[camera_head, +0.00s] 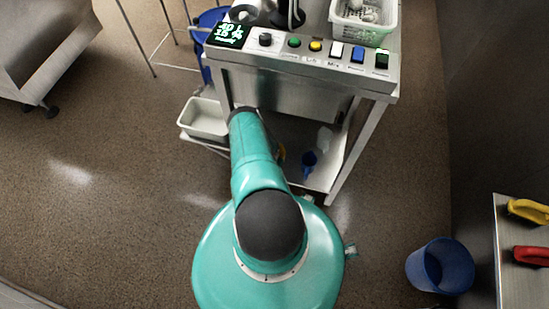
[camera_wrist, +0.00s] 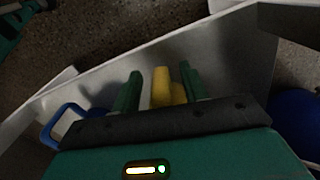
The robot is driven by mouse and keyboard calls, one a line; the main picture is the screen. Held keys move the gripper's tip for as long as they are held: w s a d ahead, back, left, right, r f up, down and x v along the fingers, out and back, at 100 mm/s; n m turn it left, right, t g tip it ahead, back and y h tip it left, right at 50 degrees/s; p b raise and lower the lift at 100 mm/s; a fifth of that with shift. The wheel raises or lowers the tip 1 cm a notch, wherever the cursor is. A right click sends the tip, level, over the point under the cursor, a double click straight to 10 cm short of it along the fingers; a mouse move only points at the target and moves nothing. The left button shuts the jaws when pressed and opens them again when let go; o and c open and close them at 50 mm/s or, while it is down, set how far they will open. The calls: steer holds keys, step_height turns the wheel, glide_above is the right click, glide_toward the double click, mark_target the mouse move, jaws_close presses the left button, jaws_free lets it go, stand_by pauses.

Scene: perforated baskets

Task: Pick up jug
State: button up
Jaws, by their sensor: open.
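On the lower shelf (camera_head: 325,178) of the metal cart, a small blue vessel (camera_head: 309,159) and a whitish container (camera_head: 324,138) stand to the right of my arm. A sliver of a yellow thing (camera_head: 281,153) shows beside my arm. I cannot tell for sure which one is the jug. In the wrist view my gripper (camera_wrist: 160,76) is open, its two green fingers spread. A yellow thing (camera_wrist: 162,88) shows between them, with a pale edge beside it; contact is unclear. A blue loop-shaped handle (camera_wrist: 62,122) is at the left. The head view hides my gripper.
The cart top (camera_head: 300,62) with its buttons overhangs the shelf. A white tray (camera_head: 204,118) sits at the shelf's left. A white perforated basket (camera_head: 362,31) is on top. A blue bin (camera_head: 440,266) stands on the floor at right. A blue rounded thing (camera_wrist: 300,118) is right of my gripper.

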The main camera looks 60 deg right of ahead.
steer(key=shift+w+f, duration=0.15)
jaws_close()
stand_by(0.4)
